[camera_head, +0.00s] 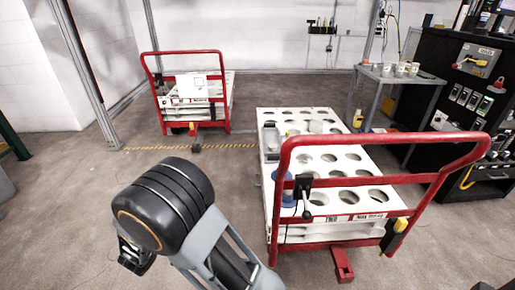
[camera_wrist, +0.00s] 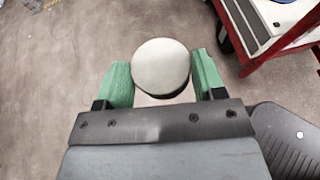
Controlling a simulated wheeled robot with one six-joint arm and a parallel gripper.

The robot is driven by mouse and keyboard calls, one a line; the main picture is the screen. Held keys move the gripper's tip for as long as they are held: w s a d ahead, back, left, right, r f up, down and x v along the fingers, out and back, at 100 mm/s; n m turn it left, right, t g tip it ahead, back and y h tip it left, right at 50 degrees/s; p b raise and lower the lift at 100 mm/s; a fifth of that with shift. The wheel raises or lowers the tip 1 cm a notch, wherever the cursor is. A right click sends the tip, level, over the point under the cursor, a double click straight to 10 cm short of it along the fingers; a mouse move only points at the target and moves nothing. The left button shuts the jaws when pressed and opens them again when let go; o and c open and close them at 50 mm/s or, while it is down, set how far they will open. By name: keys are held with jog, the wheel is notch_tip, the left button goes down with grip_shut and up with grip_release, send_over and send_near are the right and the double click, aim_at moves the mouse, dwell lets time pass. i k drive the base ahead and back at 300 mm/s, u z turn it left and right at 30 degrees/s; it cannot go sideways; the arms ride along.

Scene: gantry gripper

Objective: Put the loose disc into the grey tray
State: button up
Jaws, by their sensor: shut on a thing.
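A pale, round disc (camera_wrist: 160,66) is between the two green fingers of my gripper (camera_wrist: 162,80) in the wrist view. The gripper is shut on it and holds it over the bare floor. In the head view my gripper (camera_head: 132,254) is at the lower left, left of the near cart, and my arm hides most of it and the disc. A grey tray (camera_head: 270,140) appears to be at the left edge of the near cart's white top, partly behind the red handle. Its inside is hard to make out.
The near cart (camera_head: 352,160) has a white top with several round holes and a red handle frame (camera_head: 390,137). A blue round thing (camera_head: 284,190) is at its left edge. Another red cart (camera_head: 190,88) stands behind. A side table (camera_head: 400,74) and black machine are right. Floor around my gripper is clear.

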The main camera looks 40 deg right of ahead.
aim_at(271, 135)
jog(key=u, duration=0.3)
jog(key=k, duration=0.4)
jog(key=u, duration=0.05)
jog(key=i, duration=1.95)
jog(key=z, duration=1.05)
jog(key=i, duration=1.95)
jog(key=z, duration=1.95)
jog(key=i, duration=0.85)
jog(key=z, duration=0.8)
